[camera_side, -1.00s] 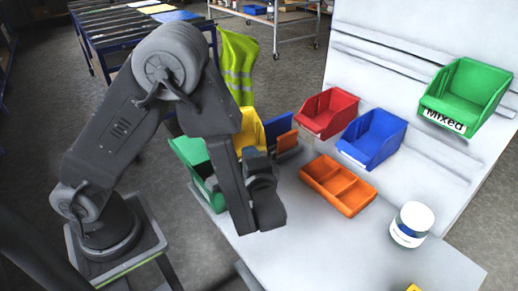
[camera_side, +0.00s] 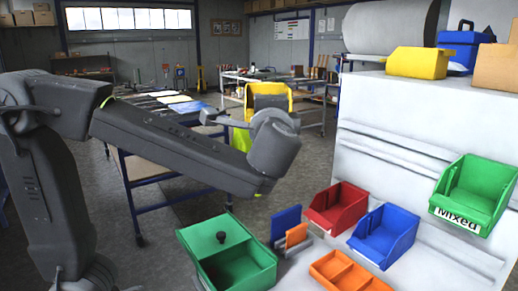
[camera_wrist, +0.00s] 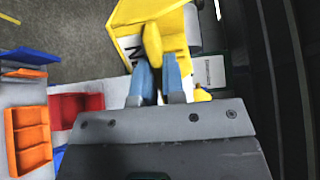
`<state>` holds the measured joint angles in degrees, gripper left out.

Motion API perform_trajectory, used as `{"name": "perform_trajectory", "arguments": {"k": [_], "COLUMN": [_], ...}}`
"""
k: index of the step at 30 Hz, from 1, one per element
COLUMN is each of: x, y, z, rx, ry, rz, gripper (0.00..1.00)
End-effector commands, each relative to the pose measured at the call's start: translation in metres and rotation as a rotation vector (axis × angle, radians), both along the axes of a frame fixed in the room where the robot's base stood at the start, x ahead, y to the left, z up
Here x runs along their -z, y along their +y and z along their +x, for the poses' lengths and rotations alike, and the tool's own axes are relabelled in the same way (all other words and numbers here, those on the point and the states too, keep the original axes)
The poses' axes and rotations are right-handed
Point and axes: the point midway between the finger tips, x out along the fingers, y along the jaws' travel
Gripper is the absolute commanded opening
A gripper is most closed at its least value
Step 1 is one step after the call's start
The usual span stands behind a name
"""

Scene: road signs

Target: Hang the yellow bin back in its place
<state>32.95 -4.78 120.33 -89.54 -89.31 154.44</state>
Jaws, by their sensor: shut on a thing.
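The yellow bin (camera_side: 266,90) is held up in the air in the side view, above the bench and left of the wall panel. My gripper (camera_wrist: 158,74) is shut on it; the bluish fingers grip a yellow part of the bin in the wrist view. The bin (camera_wrist: 178,26) also shows there at the top, tilted, with part of a dark-lettered label. In the side view my wrist hides part of the bin and the fingers.
A green box (camera_side: 228,252) with a dark knob and small blue and orange pieces (camera_side: 297,236) stand below the held bin. An orange divided tray (camera_side: 350,272) lies on the bench. Another yellow bin (camera_side: 417,63) sits on the panel's top.

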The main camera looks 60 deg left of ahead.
Motion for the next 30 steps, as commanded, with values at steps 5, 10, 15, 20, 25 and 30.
{"name": "perform_trajectory", "arguments": {"k": [5,10,15,20,25,30], "x": [-0.026,-0.041,-0.040,-0.026,-0.009,0.010], "y": [0.000,-0.010,-0.022,-0.030,-0.032,-0.029], "z": [0.021,0.034,0.040,0.039,0.036,0.031], "rx": [0.232,0.472,0.701,0.848,0.920,0.961], "ry": [-0.006,-0.004,0.001,0.001,0.002,0.003], "rz": [0.001,0.003,0.005,0.003,0.003,0.003], "gripper": [0.00,0.00,0.00,0.00,0.00,0.00]}}
